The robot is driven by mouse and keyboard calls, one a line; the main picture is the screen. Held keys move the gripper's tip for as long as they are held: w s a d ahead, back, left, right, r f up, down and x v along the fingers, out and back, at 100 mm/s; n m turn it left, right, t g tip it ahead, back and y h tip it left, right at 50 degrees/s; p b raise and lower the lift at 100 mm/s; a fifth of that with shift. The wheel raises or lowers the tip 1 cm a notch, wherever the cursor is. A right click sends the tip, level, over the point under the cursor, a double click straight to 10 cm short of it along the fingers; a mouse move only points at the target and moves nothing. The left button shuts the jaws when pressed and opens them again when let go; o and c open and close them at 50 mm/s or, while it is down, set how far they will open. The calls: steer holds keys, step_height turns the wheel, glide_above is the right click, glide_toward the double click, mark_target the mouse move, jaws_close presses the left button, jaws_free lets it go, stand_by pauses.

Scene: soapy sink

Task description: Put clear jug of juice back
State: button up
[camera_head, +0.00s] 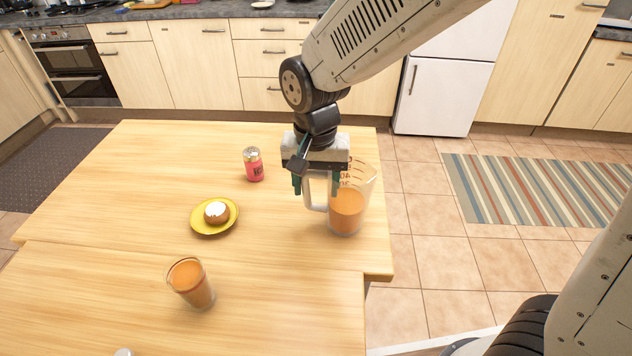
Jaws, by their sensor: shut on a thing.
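The clear jug of juice (347,210) is at the right side of the wooden table, with orange juice in its lower part and markings on its wall. Its white handle faces left. My gripper (312,190) points down over the jug's left side and is shut on the handle. The jug looks upright. Whether its base touches the table or hangs just above it, I cannot tell. My gripper hides part of the jug's rim and the top of the handle.
A glass of orange juice (191,284) stands at the front left. A yellow plate (229,226) holds a small brown-and-white item (216,212). A red shaker (254,166) stands behind. The table (110,190) is clear at left; its right edge lies close to the jug. A white fridge (440,92) stands beyond.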

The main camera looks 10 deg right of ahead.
steer(key=shift+f, duration=0.15)
steer(key=o, duration=1.6)
steer(key=shift+c, duration=0.2)
step_height(320, 180, up, 12)
steer(key=shift+r, duration=0.15)
steer(key=s+d+n+t, duration=0.1)
steer(key=s+d+n, duration=0.1)
steer(key=s+d, duration=1.6)
steer(key=d, duration=0.3)
steer(key=shift+r, duration=0.15)
